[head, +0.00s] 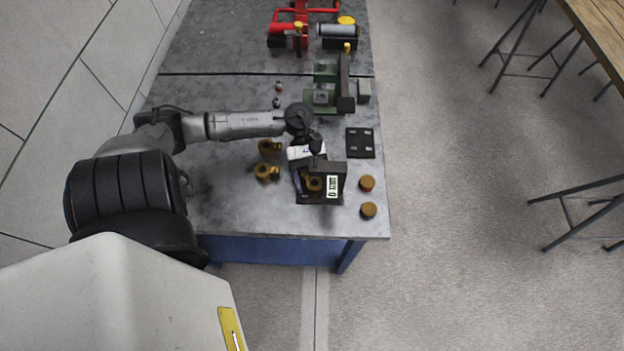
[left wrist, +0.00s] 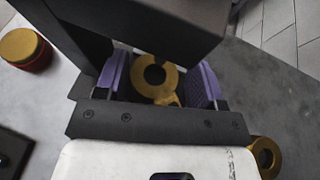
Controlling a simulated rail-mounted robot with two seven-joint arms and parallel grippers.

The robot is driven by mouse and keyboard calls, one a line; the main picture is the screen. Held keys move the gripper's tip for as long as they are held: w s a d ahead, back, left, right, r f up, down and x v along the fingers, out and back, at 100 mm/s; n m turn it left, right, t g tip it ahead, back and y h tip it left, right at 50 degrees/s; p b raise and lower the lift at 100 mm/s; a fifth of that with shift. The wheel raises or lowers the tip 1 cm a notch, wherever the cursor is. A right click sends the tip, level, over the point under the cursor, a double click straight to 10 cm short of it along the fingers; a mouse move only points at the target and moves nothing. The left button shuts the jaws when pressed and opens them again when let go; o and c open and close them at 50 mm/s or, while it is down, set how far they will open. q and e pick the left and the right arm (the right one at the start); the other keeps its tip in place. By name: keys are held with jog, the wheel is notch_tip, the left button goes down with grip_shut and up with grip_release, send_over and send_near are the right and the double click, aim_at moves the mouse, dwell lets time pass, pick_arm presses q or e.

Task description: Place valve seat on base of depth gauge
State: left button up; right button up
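The depth gauge (head: 330,172) is a dark upright block with a lit digital display, standing on a dark base plate near the table's front edge. A gold, ring-shaped valve seat (head: 314,184) with a tab is low at the gauge, over its base. In the left wrist view the valve seat (left wrist: 154,80) lies between the purple finger pads, with narrow gaps seeming to show beside it. My left gripper (head: 306,181) points down beside the gauge, its fingers apart around the ring. Whether the ring rests fully on the base is hidden. My right gripper is out of view.
Two more gold rings (head: 267,172) lie left of the gauge. Two red-and-gold caps (head: 367,183) stand to its right. A dark plate (head: 360,143) with light slots lies behind. A green fixture (head: 325,90) and red equipment (head: 300,25) are farther back. The table's left-front is clear.

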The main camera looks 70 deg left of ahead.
pick_arm(q)
jog(key=shift+r, duration=0.1)
jog(key=shift+a+r, duration=0.1)
jog(key=shift+a, duration=0.1)
jog(key=v, duration=1.1)
jog(key=shift+a+r, duration=0.2)
jog(key=shift+a, duration=0.1)
jog(key=shift+d, duration=0.1)
